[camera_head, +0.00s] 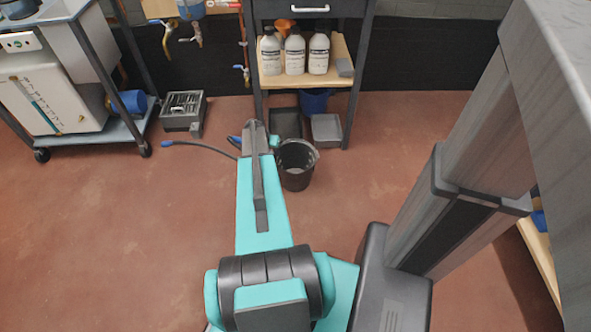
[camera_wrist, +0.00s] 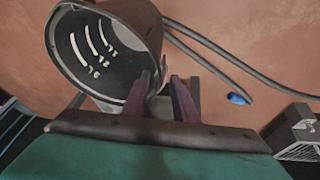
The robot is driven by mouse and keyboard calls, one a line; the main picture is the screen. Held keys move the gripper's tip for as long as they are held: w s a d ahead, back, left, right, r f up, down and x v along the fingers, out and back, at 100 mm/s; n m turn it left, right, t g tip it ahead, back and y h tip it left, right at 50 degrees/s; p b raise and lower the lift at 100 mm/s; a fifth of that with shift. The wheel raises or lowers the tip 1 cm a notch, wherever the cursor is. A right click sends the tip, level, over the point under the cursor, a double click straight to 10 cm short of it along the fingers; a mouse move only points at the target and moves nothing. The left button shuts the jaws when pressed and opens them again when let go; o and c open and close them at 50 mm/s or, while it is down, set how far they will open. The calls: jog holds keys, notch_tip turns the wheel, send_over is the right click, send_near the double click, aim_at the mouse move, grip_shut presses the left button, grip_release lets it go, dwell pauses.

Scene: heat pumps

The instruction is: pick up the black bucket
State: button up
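The black bucket (camera_head: 297,178) stands upright on the floor in front of the shelf unit, just right of my arm's end in the head view. In the wrist view the bucket (camera_wrist: 62,55) fills the upper left, with white marks on its inner wall. My gripper (camera_wrist: 164,82) is open at its rim. The left finger overlaps the bucket's opening and the right finger lies outside the wall, with a gap between them. I cannot tell whether either finger touches the rim. In the head view my gripper (camera_head: 275,142) is partly hidden by my arm.
The shelf unit (camera_head: 347,100) holds several white bottles. Grey trays (camera_head: 326,130) and a blue container (camera_head: 314,103) sit beneath it. A dark hose (camera_head: 208,147) lies left of my arm. A wheeled cart (camera_head: 125,133) stands at left. The floor in front is clear.

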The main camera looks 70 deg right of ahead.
jog(key=shift+d+f, duration=0.1)
jog(key=shift+f, duration=0.1)
jog(key=shift+b+x, duration=0.65)
jog(key=shift+x, duration=1.95)
jog(key=shift+s, duration=0.1)
grip_shut()
